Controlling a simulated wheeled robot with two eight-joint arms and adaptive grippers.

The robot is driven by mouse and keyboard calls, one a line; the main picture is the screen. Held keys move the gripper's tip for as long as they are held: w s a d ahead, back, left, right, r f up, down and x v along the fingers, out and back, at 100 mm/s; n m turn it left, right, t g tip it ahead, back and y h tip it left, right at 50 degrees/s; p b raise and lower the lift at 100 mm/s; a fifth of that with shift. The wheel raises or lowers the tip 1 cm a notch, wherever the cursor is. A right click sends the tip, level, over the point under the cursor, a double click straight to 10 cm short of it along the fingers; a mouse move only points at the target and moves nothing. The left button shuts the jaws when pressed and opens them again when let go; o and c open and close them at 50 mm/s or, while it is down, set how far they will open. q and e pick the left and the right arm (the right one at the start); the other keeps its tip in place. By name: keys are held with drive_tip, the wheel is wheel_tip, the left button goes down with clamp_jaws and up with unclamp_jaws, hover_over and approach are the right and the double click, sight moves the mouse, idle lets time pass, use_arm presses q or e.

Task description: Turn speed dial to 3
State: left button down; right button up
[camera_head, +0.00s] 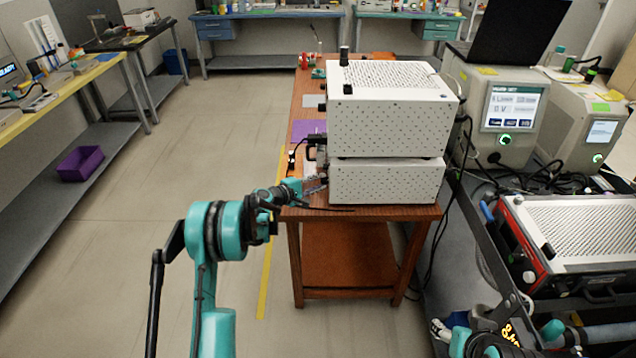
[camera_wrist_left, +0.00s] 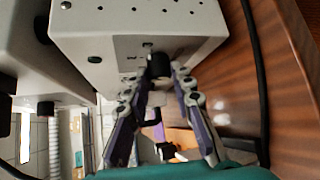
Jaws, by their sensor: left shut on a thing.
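The particle classifier is a white perforated box, and the lower of two stacked boxes (camera_head: 388,183) stands on the wooden table. In the left wrist view, a black speed dial (camera_wrist_left: 158,66) sticks out of a white panel (camera_wrist_left: 120,45). My left gripper (camera_head: 316,187) is at the left face of the lower box, and its fingertips (camera_wrist_left: 161,72) are on both sides of the dial, shut on it. The dial's markings cannot be read. In the head view the dial is hidden by the gripper and box.
The upper white box (camera_head: 392,115) rests on the lower one. A black cable (camera_wrist_left: 256,70) runs beside the gripper in the wrist view. The wooden table (camera_head: 413,212) has an instrument cart to its right. The floor (camera_head: 150,220) at left is clear.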

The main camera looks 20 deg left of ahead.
use_arm(q)
drive_tip(key=m+t, duration=0.1)
drive_tip(key=m+t+h, duration=0.1)
drive_tip(key=shift+f+t, duration=0.3)
drive_tip(key=shift+t, duration=0.1)
drive_tip(key=c, duration=1.3)
unclamp_jaws()
drive_tip(key=shift+s, duration=0.15)
drive_tip(key=v, duration=1.2)
drive_tip(key=shift+r, duration=0.1)
